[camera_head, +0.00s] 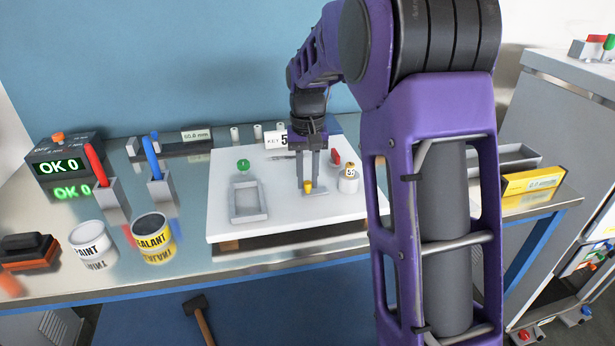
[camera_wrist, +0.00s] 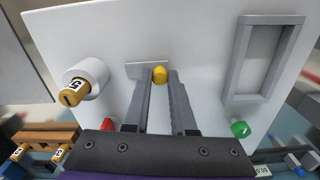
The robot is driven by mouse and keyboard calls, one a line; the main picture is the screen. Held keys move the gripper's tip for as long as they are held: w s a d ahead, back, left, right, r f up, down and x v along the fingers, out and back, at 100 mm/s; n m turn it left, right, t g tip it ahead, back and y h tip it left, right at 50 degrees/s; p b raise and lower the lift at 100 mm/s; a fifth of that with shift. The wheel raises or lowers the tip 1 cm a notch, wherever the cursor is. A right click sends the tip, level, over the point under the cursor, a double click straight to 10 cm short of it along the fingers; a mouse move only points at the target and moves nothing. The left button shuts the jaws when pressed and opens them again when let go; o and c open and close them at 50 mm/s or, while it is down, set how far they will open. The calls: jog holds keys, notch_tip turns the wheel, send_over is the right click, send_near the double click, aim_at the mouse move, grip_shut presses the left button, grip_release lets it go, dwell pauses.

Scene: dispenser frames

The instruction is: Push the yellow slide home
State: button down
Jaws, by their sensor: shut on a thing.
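The yellow slide shows as a small yellow knob (camera_head: 308,188) at a narrow grey plate (camera_head: 318,193) on the white board (camera_head: 285,213). In the wrist view the yellow knob (camera_wrist: 160,74) sits between my fingertips, at the right end of the grey plate (camera_wrist: 140,70). My gripper (camera_head: 309,181) points down and is shut on the yellow knob; it also shows in the wrist view (camera_wrist: 160,82). The slide's body under the knob is hidden, and I cannot tell how far in it is.
A grey rectangular frame (camera_head: 234,203) with a green knob (camera_head: 243,165) stands left on the board. A white cylinder with a numbered yellow top (camera_head: 348,184) and a red piece (camera_head: 336,157) stand close right. Paint (camera_head: 90,243) and sealant (camera_head: 154,240) cans stand left of the board.

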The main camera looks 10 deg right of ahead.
aim_at(319, 190)
jog(key=d+p, duration=0.1)
jog(key=d, duration=0.1)
jog(key=shift+d+r, duration=0.1)
jog(key=shift+d, duration=0.25)
jog(key=c, duration=0.7)
grip_release()
jog(key=shift+d, duration=0.1)
jog(key=shift+c, duration=0.2)
jog(key=shift+r, duration=0.35)
notch_tip(319, 190, up, 17)
jog(key=p, duration=0.2)
jog(key=shift+f+p, duration=0.2)
jog(key=shift+p, duration=0.2)
